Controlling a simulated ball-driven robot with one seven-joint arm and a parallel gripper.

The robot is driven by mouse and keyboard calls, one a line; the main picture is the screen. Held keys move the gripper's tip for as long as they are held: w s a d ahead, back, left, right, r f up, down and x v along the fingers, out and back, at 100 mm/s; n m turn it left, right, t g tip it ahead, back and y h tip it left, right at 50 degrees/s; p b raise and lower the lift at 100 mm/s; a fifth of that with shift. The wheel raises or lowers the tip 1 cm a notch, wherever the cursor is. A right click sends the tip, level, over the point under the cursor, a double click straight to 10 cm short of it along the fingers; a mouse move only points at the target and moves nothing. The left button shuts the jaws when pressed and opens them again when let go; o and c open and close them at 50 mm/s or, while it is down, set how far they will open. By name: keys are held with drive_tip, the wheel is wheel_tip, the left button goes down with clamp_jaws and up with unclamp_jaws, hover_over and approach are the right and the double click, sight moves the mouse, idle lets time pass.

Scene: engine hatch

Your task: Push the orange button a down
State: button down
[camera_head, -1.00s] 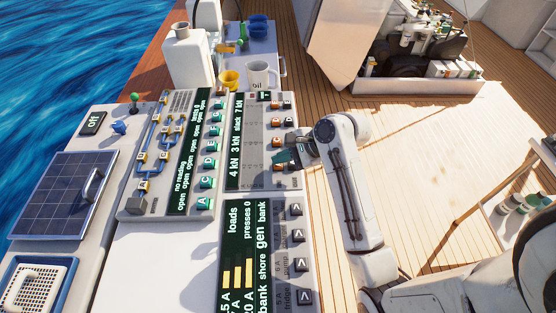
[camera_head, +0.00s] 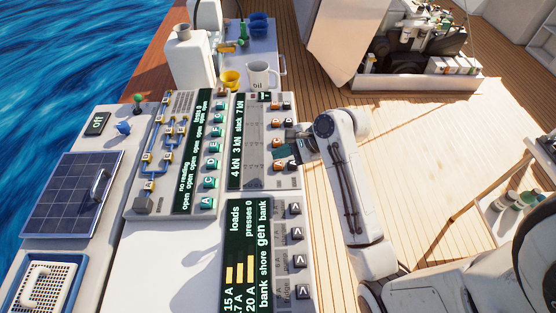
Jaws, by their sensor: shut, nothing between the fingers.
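The orange buttons stand in a column along the right edge of the upper panel with the kN readout (camera_head: 238,150). The nearest one, which I take as orange button a (camera_head: 277,166), shows just below my fingers; its letter is too small to read. My gripper (camera_head: 284,150) is dark, shut and empty. It reaches in from the right over this column, between the nearest orange button and the orange button above it (camera_head: 276,142). I cannot tell whether its tips touch the panel.
A panel with teal buttons (camera_head: 209,182) lies to the left. The loads panel (camera_head: 236,250) with grey buttons lies nearer. A white mug (camera_head: 262,76), a yellow cup (camera_head: 231,80) and a white jug (camera_head: 188,62) stand beyond. Open deck (camera_head: 430,150) lies right.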

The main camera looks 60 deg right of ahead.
drive_tip(key=shift+r+p, duration=1.75)
drive_tip(key=shift+r, duration=0.4)
wheel_tip(320, 180, up, 7)
hover_over(281, 164)
drive_tip(key=shift+f, duration=0.2)
